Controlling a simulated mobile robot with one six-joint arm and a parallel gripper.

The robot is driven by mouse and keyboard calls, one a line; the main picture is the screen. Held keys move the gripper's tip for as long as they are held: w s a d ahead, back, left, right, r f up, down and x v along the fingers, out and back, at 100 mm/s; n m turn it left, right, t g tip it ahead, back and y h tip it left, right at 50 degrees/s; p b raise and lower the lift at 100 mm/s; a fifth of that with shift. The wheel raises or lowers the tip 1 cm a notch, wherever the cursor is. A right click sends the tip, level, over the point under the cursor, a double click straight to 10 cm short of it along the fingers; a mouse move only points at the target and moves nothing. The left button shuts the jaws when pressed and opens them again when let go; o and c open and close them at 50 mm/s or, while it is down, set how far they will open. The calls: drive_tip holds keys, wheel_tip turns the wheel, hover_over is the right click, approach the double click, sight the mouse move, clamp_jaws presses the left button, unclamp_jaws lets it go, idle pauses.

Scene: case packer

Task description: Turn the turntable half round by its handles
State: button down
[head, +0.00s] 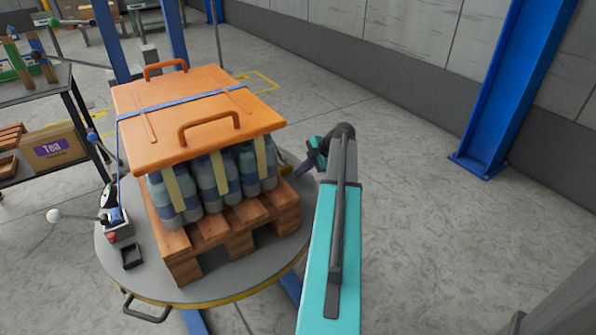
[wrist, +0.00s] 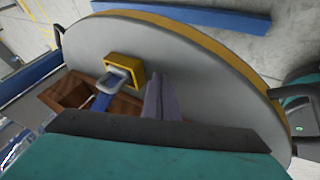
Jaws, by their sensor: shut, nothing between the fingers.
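The turntable (head: 150,287) is a round grey disc with a yellow rim, bearing a loaded wooden pallet. A dark handle (head: 145,310) sticks out from its front-left rim. In the wrist view the grey disc (wrist: 205,55) fills the middle, with one dark handle (wrist: 293,93) at the right rim and another (wrist: 58,28) at the upper left. My gripper (head: 302,169) is beside the turntable's right edge in the head view, apart from the handles. Its fingers (wrist: 160,98) are shut and empty, showing over the disc in the wrist view. My arm hides part of the right side.
On the pallet (head: 220,224), bottles stand under an orange lid (head: 205,118) with two handles and a blue strap (head: 181,102). A yellow block with a buckle (wrist: 125,70) is on the disc. A ball-ended lever (head: 55,215) juts left.

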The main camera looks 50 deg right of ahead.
drive_tip(key=v, duration=1)
drive_tip(key=shift+s+p, duration=0.35)
drive_tip(key=shift+s, duration=0.1)
